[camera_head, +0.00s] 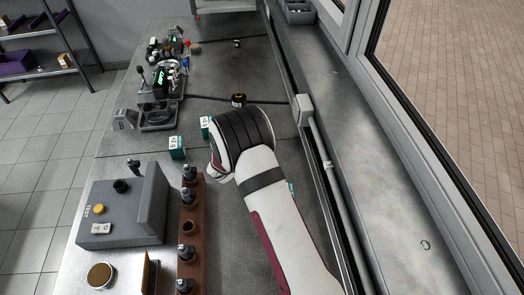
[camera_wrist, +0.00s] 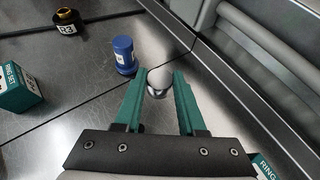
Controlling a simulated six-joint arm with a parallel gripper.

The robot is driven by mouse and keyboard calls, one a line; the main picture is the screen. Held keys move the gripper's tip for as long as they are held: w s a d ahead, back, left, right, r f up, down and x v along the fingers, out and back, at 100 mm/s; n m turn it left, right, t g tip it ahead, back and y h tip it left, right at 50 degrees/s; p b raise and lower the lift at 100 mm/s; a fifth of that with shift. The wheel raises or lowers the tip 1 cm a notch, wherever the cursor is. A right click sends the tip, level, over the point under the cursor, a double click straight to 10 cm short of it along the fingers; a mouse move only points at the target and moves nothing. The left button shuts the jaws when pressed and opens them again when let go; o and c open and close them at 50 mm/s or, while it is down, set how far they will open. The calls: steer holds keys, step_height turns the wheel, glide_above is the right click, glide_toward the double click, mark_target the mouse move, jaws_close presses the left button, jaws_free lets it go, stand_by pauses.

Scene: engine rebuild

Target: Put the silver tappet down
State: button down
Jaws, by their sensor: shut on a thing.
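In the wrist view my gripper (camera_wrist: 160,88) has its two green fingers closed around a rounded, shiny silver piece, the silver tappet (camera_wrist: 160,80), at the fingertips. The tappet's lower part is partly hidden between the fingers, and I cannot tell how high it is above the metal bench. In the head view my own arm hides the gripper and the tappet.
A blue cylinder (camera_wrist: 124,55) stands just left of the fingers. A black and gold part (camera_wrist: 67,22) and a green ring set box (camera_wrist: 18,88) are farther left. A wooden rack (camera_head: 190,228) and a grey test box (camera_head: 122,207) stand on the bench (camera_head: 215,165).

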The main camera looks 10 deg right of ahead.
steer(key=shift+w+a+f, duration=0.1)
steer(key=shift+a+f, duration=0.1)
steer(key=shift+f, duration=0.95)
steer(key=shift+w+a+f, duration=0.1)
steer(key=shift+a+f, duration=0.05)
steer(key=shift+f, duration=0.95)
steer(key=shift+f, duration=0.1)
steer(key=c, duration=0.5)
jaws_free()
